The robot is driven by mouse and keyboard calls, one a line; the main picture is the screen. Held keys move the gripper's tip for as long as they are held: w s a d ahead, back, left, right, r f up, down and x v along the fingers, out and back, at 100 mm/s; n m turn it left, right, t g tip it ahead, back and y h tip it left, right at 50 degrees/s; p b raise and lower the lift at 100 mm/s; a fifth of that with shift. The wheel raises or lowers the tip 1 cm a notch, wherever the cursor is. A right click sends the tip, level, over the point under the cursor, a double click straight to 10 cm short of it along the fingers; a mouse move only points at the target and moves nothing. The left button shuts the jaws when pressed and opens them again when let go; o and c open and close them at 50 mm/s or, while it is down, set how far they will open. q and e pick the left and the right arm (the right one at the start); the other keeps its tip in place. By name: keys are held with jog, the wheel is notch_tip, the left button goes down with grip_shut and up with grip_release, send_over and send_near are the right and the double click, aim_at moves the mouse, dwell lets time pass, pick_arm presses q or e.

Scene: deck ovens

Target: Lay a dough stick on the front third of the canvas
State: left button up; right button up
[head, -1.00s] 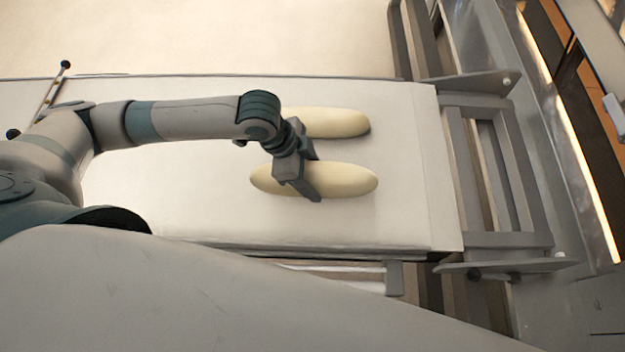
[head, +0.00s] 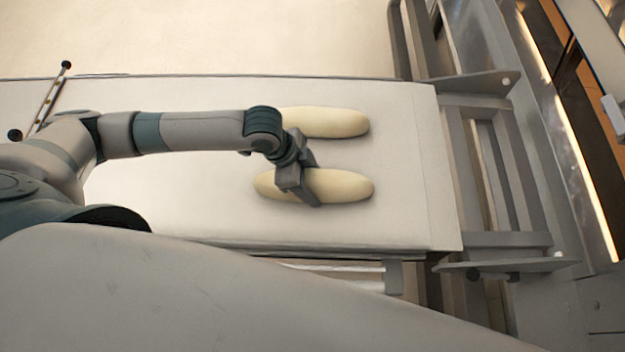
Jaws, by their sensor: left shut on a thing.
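A pale dough stick (head: 345,186) is nearer to me, lying lengthwise left to right at the right part of the white canvas (head: 408,205). My left gripper (head: 308,192) is shut on it around its middle, from above. I cannot tell whether this stick touches the canvas or is just above it. A second dough stick (head: 335,122) lies on the canvas behind it, roughly parallel, with a gap between them. Its left end is partly hidden by my left arm. My right gripper is not in view.
The canvas ends at a right edge, beside a grey metal frame (head: 500,180). A metal oven front (head: 575,150) stands further right. A thin bar with dark knobs (head: 50,95) is at the left. Canvas between the front stick and the near edge is clear.

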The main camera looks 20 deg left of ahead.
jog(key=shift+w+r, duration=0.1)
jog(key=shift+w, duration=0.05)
pick_arm(q)
jog(key=o, duration=1.4)
jog(key=shift+f, duration=0.1)
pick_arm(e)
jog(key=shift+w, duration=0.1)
pick_arm(q)
jog(key=shift+a+r, duration=0.15)
jog(key=shift+r, duration=0.35)
jog(key=v, duration=1)
jog(key=shift+a, duration=0.1)
jog(key=shift+s+a+r, duration=0.1)
jog(key=shift+r, duration=0.35)
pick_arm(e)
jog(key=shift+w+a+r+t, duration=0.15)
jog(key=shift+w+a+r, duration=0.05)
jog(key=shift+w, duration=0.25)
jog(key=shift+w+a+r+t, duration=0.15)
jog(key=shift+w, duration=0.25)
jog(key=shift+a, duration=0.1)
